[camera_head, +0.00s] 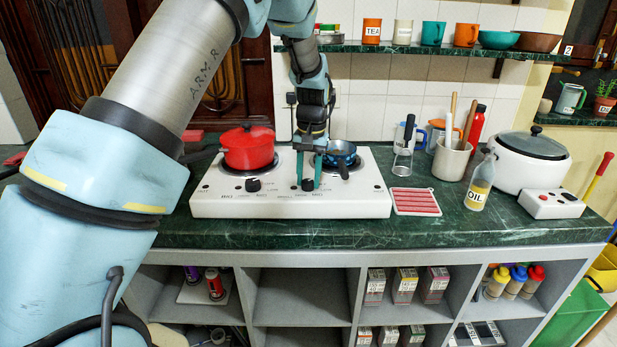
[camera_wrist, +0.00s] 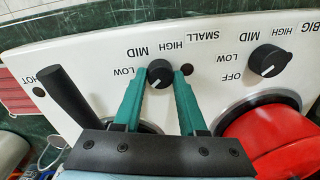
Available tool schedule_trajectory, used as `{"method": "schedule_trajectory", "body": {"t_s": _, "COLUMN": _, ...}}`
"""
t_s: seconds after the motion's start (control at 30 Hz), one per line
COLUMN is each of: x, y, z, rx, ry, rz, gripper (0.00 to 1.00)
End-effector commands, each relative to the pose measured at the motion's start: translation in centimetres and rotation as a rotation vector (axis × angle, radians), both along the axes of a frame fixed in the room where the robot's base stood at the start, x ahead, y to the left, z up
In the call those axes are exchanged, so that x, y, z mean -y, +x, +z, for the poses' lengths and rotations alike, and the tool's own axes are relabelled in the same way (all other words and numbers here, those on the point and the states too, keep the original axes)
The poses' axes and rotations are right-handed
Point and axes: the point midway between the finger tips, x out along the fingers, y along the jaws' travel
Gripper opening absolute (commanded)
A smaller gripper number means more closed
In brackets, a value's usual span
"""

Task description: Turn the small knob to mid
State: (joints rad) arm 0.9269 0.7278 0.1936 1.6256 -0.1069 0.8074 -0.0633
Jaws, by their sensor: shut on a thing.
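The small knob (camera_wrist: 159,73) is black and round, on the front of the white stove (camera_head: 225,205). The labels LOW, MID, HIGH and SMALL show around it in the wrist view. Its white mark points to the lower left there, below the LOW label and away from MID. My gripper (camera_wrist: 160,76) has one teal finger on each side of the knob and is shut on it. In the head view, my gripper (camera_head: 308,184) reaches down to the stove's front, and its fingers partly hide the knob.
The big knob (camera_head: 254,185) is beside it. A red pot (camera_head: 248,149) stands on the left burner and a blue pan (camera_head: 341,151) on the right one, its dark handle (camera_wrist: 75,95) close to my fingers. A red striped mat (camera_head: 415,202) lies right of the stove.

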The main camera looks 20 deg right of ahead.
Motion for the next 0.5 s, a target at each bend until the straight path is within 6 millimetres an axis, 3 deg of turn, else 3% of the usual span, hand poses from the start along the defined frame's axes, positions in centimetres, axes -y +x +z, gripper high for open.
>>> {"method": "schedule_trajectory", "body": {"t_s": 0.27, "x": -0.06, "y": 0.09, "z": 0.01, "rx": 0.000, "ry": 0.000, "rz": -0.112, "gripper": 0.00}}
{"method": "schedule_trajectory", "body": {"t_s": 0.5, "x": -0.02, "y": 0.07, "z": 0.06, "rx": 0.001, "ry": -0.002, "rz": -0.314, "gripper": 0.00}}
